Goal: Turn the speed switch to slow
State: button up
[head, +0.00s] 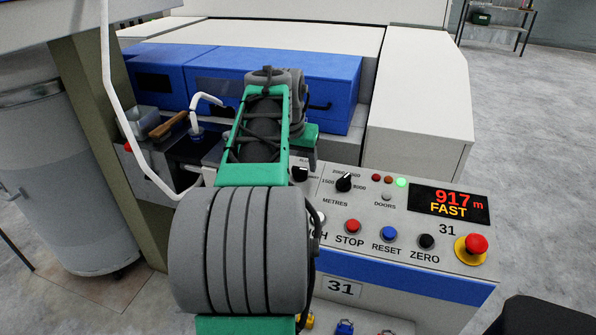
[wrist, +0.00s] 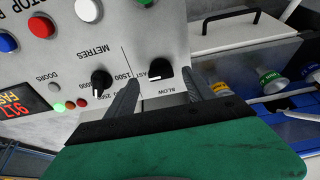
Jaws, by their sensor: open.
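The speed switch is a black knob (wrist: 160,69) on the grey control panel, with FAST and SLOW lettering beside it. A small white mark shows on its edge near the FAST lettering. In the head view the switch (head: 300,174) is partly hidden behind my arm. My gripper (wrist: 163,78) is open, with one finger on each side of the knob in the wrist view and a gap on both sides. I cannot tell whether the fingertips are level with the knob or short of it. The display (head: 449,204) reads 917 m and FAST.
The metres knob (head: 344,182) is close to the speed switch. The stop (head: 353,227), reset (head: 388,233) and zero (head: 427,241) buttons sit nearer the front, with a red emergency button (head: 476,244) at right. Blue machine covers (head: 225,72) stand behind.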

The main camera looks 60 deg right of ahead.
aim_at(299, 170)
jog(key=shift+x, duration=1.55)
jog(key=shift+c, duration=0.3)
grip_shut()
